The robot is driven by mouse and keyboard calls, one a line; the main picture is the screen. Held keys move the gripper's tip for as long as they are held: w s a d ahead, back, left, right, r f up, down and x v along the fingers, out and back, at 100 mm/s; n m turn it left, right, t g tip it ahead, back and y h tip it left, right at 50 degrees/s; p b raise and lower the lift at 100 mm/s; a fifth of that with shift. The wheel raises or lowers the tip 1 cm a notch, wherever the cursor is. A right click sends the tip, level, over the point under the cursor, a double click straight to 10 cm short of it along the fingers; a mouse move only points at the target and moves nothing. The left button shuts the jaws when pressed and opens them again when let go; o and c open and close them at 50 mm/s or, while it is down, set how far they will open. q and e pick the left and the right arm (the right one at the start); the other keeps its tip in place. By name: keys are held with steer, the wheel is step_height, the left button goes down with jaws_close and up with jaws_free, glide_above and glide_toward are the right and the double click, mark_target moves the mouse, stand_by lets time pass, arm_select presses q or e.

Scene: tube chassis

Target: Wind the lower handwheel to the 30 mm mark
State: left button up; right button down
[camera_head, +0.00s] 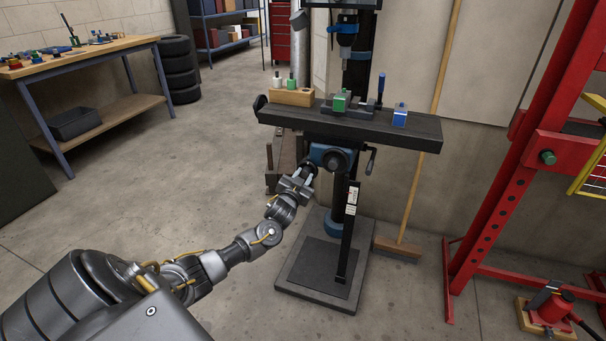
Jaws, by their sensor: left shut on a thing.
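The lower handwheel (338,160) is a dark round part on the front of the blue housing (318,152) under the machine's table. My left gripper (309,169) reaches up from the lower left and is shut at the left side of this wheel. The exact part between its fingers, rim or handle, is too small to tell. A black upright strip (347,235) with small white labels (352,197) stands right of the wheel; its marks cannot be read. My right gripper is not in view.
The dark machine table (410,134) overhangs the wheel, carrying a wooden block (291,97), a green-topped vise (341,102) and a blue block (400,115). A crank (370,160) hangs at right. A broom (398,248) and red frame (500,215) stand right. Floor at left is clear.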

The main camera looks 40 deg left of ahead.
arm_select(q)
steer(key=m+p, duration=0.2)
steer(key=m, duration=0.3)
steer(key=shift+p, duration=0.35)
steer(key=shift+f+m+p, duration=0.15)
steer(key=shift+m+p, duration=0.3)
steer(key=shift+m, duration=0.75)
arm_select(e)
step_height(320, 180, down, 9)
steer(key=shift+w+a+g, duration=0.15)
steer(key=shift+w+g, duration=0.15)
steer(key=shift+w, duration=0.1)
arm_select(q)
steer(key=shift+d+f, duration=0.1)
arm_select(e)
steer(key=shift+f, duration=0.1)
arm_select(q)
steer(key=o, duration=1)
steer(key=shift+c, duration=0.2)
steer(key=shift+s, duration=0.25)
steer(key=p+v, duration=0.1)
steer(key=v, duration=0.9)
steer(key=shift+s+p, duration=0.15)
steer(key=shift+p, duration=0.25)
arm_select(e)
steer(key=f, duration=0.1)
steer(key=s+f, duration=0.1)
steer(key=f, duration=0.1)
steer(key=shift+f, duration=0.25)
